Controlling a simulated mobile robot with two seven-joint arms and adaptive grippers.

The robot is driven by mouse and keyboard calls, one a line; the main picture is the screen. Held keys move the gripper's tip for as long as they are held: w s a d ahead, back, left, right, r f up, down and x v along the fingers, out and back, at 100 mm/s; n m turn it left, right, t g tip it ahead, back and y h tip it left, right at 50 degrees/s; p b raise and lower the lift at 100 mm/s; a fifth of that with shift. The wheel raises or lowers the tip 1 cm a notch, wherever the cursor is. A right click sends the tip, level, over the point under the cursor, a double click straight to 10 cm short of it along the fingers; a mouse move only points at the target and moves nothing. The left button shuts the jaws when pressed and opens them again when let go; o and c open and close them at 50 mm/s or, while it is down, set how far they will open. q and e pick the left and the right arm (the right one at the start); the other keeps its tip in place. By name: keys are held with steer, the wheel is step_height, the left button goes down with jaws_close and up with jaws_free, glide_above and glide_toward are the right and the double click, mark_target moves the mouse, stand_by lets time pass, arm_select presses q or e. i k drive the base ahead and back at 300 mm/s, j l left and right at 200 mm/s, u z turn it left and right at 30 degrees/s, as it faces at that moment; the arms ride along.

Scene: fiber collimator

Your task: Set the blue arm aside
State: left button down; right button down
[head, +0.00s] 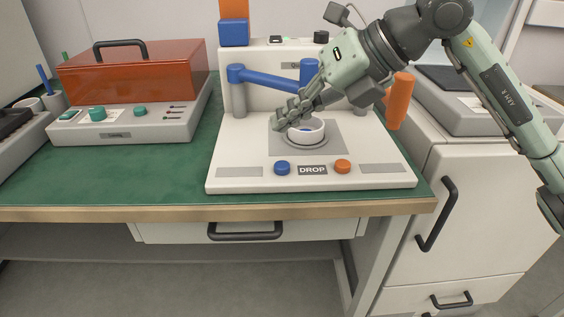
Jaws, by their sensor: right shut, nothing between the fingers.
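The blue arm (268,79) is a blue bar on a grey post at the left of the white device (235,172). It spans across the back of the device, and its right end is partly hidden behind my right gripper. My right gripper (283,119) comes in from the upper right and is shut and empty. Its fingertips are in front of the blue arm in the picture, by the upper left of a white round cup (306,134). I cannot tell whether they touch anything. My left gripper is not in view.
An orange arm (399,100) stands at the device's right. Blue (282,168) and orange (342,166) buttons flank a DROP label. A red-lidded box (135,72) stands on the left. The green bench top (120,165) is clear in front of it.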

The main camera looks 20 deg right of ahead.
mark_target(237, 73)
steer(key=k, duration=1)
